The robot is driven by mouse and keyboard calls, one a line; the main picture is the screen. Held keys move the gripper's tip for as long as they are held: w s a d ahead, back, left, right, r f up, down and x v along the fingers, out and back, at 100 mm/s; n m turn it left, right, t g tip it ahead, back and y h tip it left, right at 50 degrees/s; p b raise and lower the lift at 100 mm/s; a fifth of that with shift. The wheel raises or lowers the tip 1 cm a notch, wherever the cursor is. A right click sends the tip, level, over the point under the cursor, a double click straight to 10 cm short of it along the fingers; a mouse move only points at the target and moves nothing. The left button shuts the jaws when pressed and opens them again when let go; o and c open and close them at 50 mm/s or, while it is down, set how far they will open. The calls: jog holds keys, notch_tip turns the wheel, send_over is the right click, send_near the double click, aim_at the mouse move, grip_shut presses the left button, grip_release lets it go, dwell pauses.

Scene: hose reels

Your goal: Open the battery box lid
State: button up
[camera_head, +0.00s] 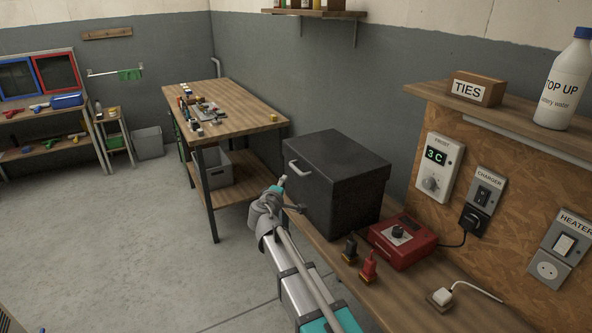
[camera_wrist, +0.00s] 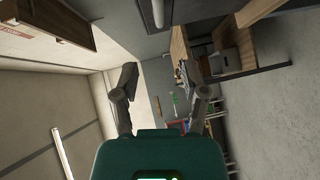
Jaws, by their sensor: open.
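The battery box (camera_head: 328,205) is a large black box on the right-hand bench in the head view. Its lid (camera_head: 340,155) looks shut, and a pale handle (camera_head: 298,170) is on its left-facing side. My gripper (camera_head: 289,192) is just left of the box, near the handle and partly hidden by my own wrist. I cannot tell whether it touches the box. In the wrist view my gripper (camera_wrist: 160,78) shows two spread dark fingers with nothing between them.
Right of the box on the bench (camera_head: 415,300) are a red charger (camera_head: 403,240), black and red clamps (camera_head: 369,266) and a white plug (camera_head: 441,296). A wooden workbench (camera_head: 245,95) stands behind, holding small items. The floor at left is clear.

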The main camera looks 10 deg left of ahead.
aim_at(296, 168)
jog(key=x, duration=0.4)
jog(key=b+x, duration=0.1)
jog(key=x, duration=0.4)
jog(key=b+x, duration=0.1)
jog(key=x, duration=0.4)
jog(key=shift+d, duration=0.3)
jog(key=shift+c, duration=0.2)
grip_shut()
